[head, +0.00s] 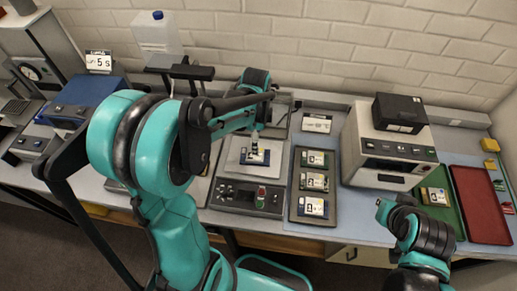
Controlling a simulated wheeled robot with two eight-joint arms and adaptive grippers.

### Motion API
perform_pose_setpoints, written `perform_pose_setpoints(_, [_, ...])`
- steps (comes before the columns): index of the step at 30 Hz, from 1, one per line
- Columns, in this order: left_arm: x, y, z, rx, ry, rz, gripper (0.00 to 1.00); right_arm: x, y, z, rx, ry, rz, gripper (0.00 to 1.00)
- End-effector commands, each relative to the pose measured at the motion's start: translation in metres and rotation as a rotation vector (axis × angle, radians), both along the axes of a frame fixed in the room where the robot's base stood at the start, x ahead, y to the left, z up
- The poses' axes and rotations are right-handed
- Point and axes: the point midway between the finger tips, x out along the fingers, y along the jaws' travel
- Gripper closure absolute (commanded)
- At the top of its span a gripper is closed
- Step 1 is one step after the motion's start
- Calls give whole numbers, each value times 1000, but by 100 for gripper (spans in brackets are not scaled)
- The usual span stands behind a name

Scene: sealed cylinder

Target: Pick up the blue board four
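A blue board with a white label (255,157) lies on the pale plate of a grey device at the centre. My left arm reaches over from the left, and its gripper (254,146) points down at this board; whether its fingers touch or hold the board is too small to tell. Three more labelled boards lie in a column on a dark tray (296,212): a far one (316,158), a middle one (314,182) and a near one (313,207). I cannot surely read which is number four. My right gripper (384,207) is at the lower right, away from the boards; its fingers are unclear.
A beige device (385,150) with a black box on top stands right of the dark tray. A green tray (443,218) holds another labelled board (436,197), beside an empty red tray (480,205). A blue device (85,97) and white jug (157,35) stand left. A brick wall closes the back.

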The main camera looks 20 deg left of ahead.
Motion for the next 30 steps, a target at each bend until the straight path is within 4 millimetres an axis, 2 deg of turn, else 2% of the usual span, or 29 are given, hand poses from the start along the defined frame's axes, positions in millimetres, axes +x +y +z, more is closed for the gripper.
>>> perform_pose_setpoints(8, [0, 1, -27, 0, 1, -1, 22, 0, 0, -6, 0, 0, 0, 100])
perform_pose_setpoints(18, [-3, 5, -74, 0, 0, -1, 22, 0, 0, -15, 0, 0, 0, 100])
perform_pose_setpoints(27, [-3, 5, -78, 0, 0, -1, 22, 0, 0, -15, 0, 0, 0, 100])
perform_pose_setpoints(30, [-3, 5, -78, 0, 0, -1, 49, 0, 0, -15, 0, 0, 0, 100])
